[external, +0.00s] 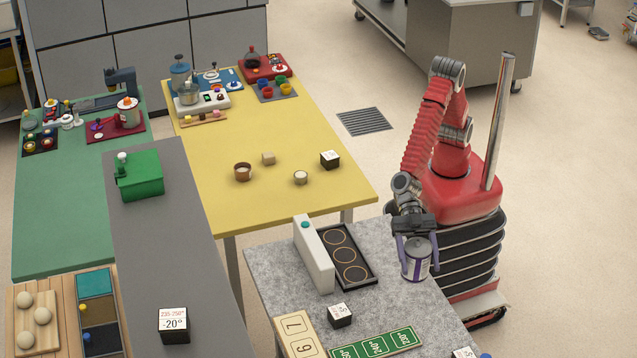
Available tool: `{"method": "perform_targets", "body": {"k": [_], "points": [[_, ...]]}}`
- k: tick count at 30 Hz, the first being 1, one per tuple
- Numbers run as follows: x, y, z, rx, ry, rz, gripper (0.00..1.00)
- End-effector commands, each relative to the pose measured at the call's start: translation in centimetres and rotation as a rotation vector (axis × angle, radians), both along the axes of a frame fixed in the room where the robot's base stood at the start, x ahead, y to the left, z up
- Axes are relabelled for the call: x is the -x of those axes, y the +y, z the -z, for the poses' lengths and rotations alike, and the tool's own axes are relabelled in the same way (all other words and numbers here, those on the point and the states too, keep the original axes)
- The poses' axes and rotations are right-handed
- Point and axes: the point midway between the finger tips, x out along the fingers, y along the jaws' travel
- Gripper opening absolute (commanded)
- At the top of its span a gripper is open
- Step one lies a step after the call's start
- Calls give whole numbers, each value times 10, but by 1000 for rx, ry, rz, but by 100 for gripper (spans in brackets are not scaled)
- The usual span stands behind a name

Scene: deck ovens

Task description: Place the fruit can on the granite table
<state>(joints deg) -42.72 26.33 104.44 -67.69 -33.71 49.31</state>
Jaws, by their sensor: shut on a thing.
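The fruit can (415,267), with a white and purple label and a grey lid, is upright in my gripper (417,249). The gripper points down, with its purple fingers shut on either side of the can. The granite table (275,285) is the speckled grey one at the bottom middle. In the picture the can overlaps the table's right edge, close to my base. I cannot tell whether its bottom touches the tabletop or is held above it.
On the granite table stand a white panel with a black ringed tray (345,257), a dark cube (340,315), a number board (299,335) and a green sign (375,344). Bare granite lies between the tray and the can. A yellow table (215,205) adjoins behind.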

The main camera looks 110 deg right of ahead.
Motion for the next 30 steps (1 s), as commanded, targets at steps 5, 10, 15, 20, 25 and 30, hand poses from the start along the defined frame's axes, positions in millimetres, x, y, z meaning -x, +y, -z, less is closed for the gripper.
{"method": "perform_targets", "body": {"k": [5, 10, 15, 20, 25, 30], "points": [[0, 1, 18, -3, 0, -1, 22], [0, 0, 20, -4, -1, 0, 22], [0, 0, 20, -4, -1, 0, 22], [0, 0, 28, -2, 0, 0, 22], [0, 0, 51, -1, 3, 0, 22], [0, 0, 75, -1, 2, 1, 22]]}}
